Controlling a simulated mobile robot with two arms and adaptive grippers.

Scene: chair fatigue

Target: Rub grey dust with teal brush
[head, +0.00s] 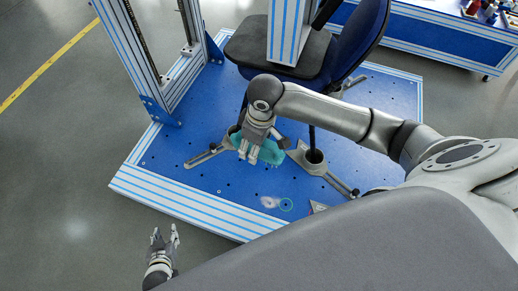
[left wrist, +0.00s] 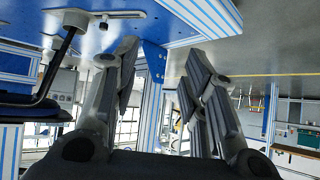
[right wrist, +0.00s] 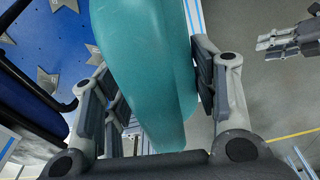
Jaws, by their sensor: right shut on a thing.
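The teal brush (head: 268,152) is in my right gripper (head: 256,146), which is shut on it above the blue platform in the head view. In the right wrist view the brush (right wrist: 147,65) fills the space between the fingers of the right gripper (right wrist: 155,95). A pale grey dust patch (head: 269,202) lies on the blue platform beside a thin green ring (head: 287,205), below and apart from the brush. My left gripper (head: 165,237) is open and empty beside the platform's front left edge. Its spread fingers also show in the left wrist view (left wrist: 160,85).
The blue platform (head: 215,165) has striped edges. A dark chair (head: 340,45) stands on it with metal base legs (head: 325,168). A striped upright frame (head: 150,55) rises at the back left. A blue bench (head: 440,40) is at the back right. Grey floor (head: 60,150) is clear on the left.

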